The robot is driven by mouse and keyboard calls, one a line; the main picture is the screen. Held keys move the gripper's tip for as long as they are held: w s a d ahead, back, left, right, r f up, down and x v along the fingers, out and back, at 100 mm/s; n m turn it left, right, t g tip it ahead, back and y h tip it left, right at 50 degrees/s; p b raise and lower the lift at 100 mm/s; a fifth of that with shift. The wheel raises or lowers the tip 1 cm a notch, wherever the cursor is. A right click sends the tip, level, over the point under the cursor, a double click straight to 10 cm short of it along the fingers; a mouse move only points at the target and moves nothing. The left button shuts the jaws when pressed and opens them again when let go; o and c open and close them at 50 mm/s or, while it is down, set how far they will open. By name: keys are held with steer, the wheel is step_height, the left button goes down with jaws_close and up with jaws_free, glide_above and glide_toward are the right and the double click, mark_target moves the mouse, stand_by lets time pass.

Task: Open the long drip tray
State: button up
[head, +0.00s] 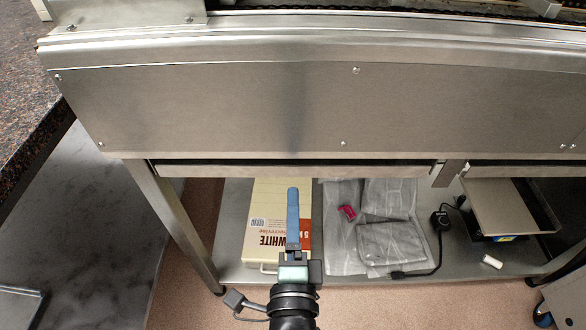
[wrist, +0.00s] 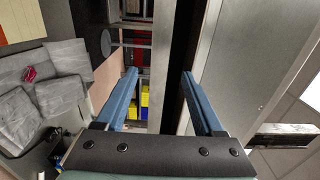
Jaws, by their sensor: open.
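The long drip tray (head: 300,171) shows as a narrow metal front edge under the machine's steel side panel, left of a short upright bracket. In the wrist view, turned on its side, a pale metal strip that looks like this edge (wrist: 167,50) runs between my fingers, beside a dark gap. My gripper (head: 292,191) is open, its blue fingers pointing at the tray edge in the head view. The fingers also show in the wrist view (wrist: 159,72), apart and with nothing held. The tray looks closed. I cannot tell how far my fingertips are from it.
A lower shelf (head: 345,266) holds a white-and-cream box (head: 262,222), grey bags (head: 390,240) and a black cabled device (head: 440,220). A second tray edge (head: 520,170) lies right of the bracket (head: 447,173). A table leg (head: 180,225) stands at left.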

mark_target(293, 172)
steer(key=w+b, duration=0.1)
steer(key=w, duration=0.8)
steer(key=shift+w+b, duration=0.15)
steer(key=shift+b, duration=0.2)
steer(key=shift+c, duration=0.2)
jaws_close()
stand_by(0.8)
